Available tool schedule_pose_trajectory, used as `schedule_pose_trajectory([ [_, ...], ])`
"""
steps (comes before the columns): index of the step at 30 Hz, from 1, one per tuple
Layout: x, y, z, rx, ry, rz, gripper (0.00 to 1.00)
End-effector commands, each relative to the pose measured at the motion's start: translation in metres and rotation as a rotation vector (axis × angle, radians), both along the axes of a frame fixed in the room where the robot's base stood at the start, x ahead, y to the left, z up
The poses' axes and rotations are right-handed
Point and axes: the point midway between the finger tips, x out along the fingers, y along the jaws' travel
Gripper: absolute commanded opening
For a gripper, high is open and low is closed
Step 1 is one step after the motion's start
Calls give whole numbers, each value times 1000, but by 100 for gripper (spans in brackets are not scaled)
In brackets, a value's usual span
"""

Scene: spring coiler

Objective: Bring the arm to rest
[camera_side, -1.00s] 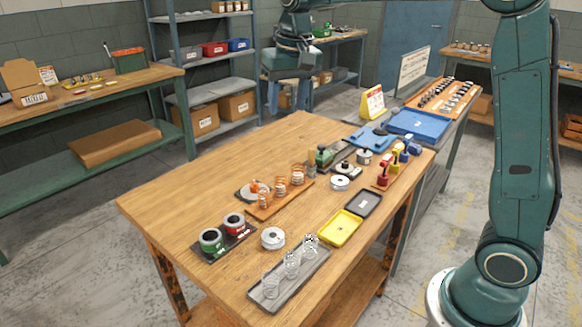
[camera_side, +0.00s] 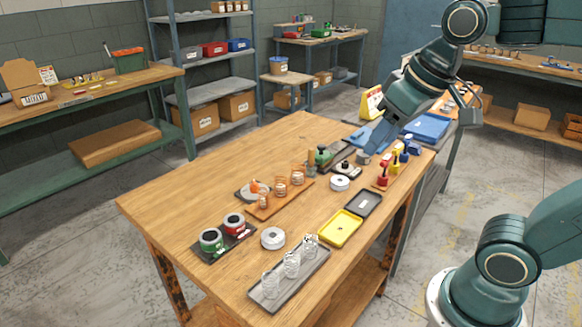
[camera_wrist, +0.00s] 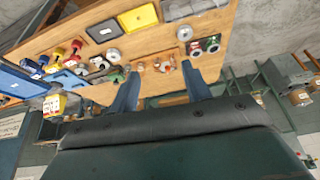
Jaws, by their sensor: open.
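My gripper (camera_side: 376,137) is in the side view above the far right part of the wooden workbench (camera_side: 180,200), pointing down and to the left. In the wrist view my gripper (camera_wrist: 160,70) shows two blue fingers spread apart, with nothing between their tips. The workbench also shows beyond the fingers in the wrist view (camera_wrist: 150,45). In the side view my gripper hides part of the blue items and the sign behind it. Whether it touches anything there I cannot tell, but it appears to hang above the bench.
The bench holds a grey tray (camera_side: 262,296) with clear coils, a yellow tray (camera_side: 340,229), a black tray (camera_side: 364,203), a white spool (camera_side: 272,238), dark spools (camera_side: 211,240) and copper coils (camera_side: 281,186). Colored bottles (camera_side: 383,177) stand near my gripper. The bench's left part is clear.

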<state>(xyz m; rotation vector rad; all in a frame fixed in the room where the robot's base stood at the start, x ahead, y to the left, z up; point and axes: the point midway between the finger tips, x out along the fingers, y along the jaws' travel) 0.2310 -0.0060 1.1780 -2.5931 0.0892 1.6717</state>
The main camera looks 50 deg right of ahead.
Motion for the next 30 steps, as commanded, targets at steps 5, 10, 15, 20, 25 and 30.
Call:
schedule_pose_trajectory([
  [5, -32, 3, -19, -11, -40, 45, 48],
  [10, -48, 6, -31, -15, -61, 71, 48],
  [15, -52, 6, -35, -17, -66, 79, 48],
  [20, -52, 6, -34, -17, -66, 79, 48],
  [25, -52, 6, -34, -17, -66, 79, 48],
  [30, -52, 6, -34, -17, -66, 79, 48],
])
